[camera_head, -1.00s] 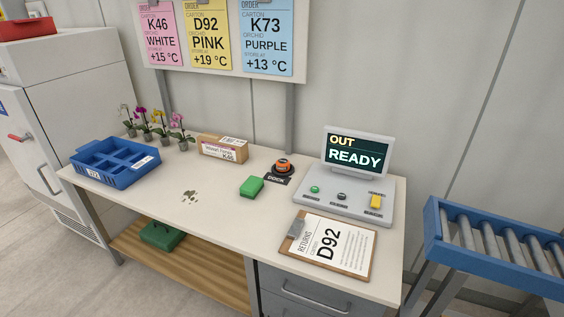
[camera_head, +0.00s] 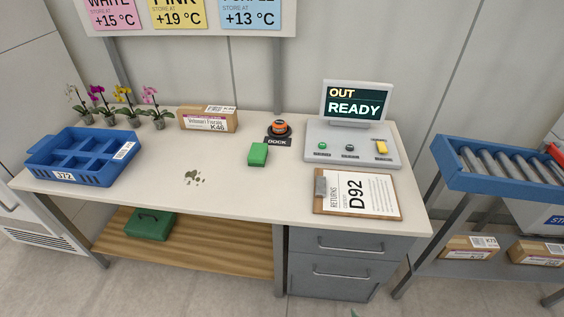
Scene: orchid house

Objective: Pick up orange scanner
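The orange scanner (camera_head: 280,127) is a small round orange and black device. It sits on a dark base labelled DOCK (camera_head: 278,141) near the back middle of the white table (camera_head: 240,185). A green block (camera_head: 258,154) lies just in front of it to the left.
Right of the dock stands a READY console (camera_head: 352,145), with a D92 clipboard (camera_head: 357,193) in front. A carton (camera_head: 208,119), potted orchids (camera_head: 120,105) and a blue crate (camera_head: 85,157) stand left. A blue roller conveyor (camera_head: 500,165) is at right. Brownish debris (camera_head: 194,178) lies on the table.

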